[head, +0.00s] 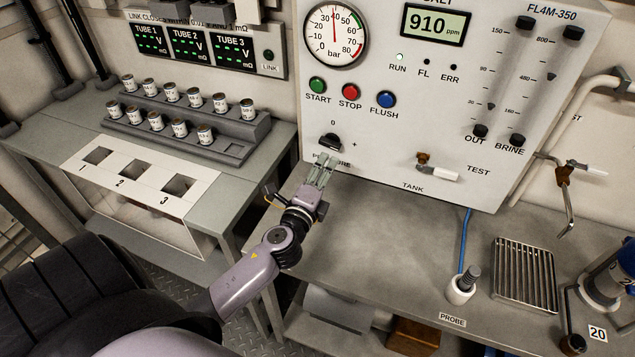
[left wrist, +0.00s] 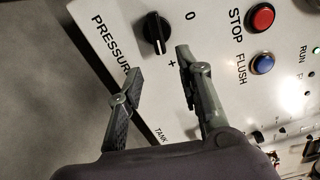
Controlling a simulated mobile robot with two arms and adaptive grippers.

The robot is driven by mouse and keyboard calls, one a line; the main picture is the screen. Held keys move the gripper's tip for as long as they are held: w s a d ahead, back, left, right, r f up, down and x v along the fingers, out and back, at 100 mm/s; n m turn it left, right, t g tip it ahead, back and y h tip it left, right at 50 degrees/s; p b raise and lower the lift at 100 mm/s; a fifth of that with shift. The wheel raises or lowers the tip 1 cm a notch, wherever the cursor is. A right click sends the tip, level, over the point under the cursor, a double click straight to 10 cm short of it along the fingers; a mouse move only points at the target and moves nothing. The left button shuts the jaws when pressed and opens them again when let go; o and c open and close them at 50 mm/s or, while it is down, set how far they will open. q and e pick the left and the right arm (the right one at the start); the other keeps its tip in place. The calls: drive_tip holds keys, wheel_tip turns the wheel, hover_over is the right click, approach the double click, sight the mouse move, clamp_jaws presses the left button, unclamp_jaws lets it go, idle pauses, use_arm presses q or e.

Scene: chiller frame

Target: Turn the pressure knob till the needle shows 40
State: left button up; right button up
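The black pressure knob (head: 330,141) is low on the white panel, between a "0" and a "+" mark. In the left wrist view the knob (left wrist: 157,32) lies just beyond my open fingertips, apart from them. My left gripper (head: 325,161) is just below the knob, partly covering the PRESSURE label, with its fingers spread and empty; it also shows in the left wrist view (left wrist: 158,63). The round gauge (head: 335,35) has a red needle pointing nearly straight up, close to the left of the 40. My right gripper is not in view.
Green, red and blue buttons (head: 350,92) sit above the knob. A valve handle (head: 438,171) sticks out to the right. A rack of small cans (head: 187,120) stands left of the panel. The grey bench (head: 390,230) below the panel is mostly clear near my arm.

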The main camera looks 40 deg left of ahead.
use_arm(q)
drive_tip(key=v, duration=0.5)
idle(0.5)
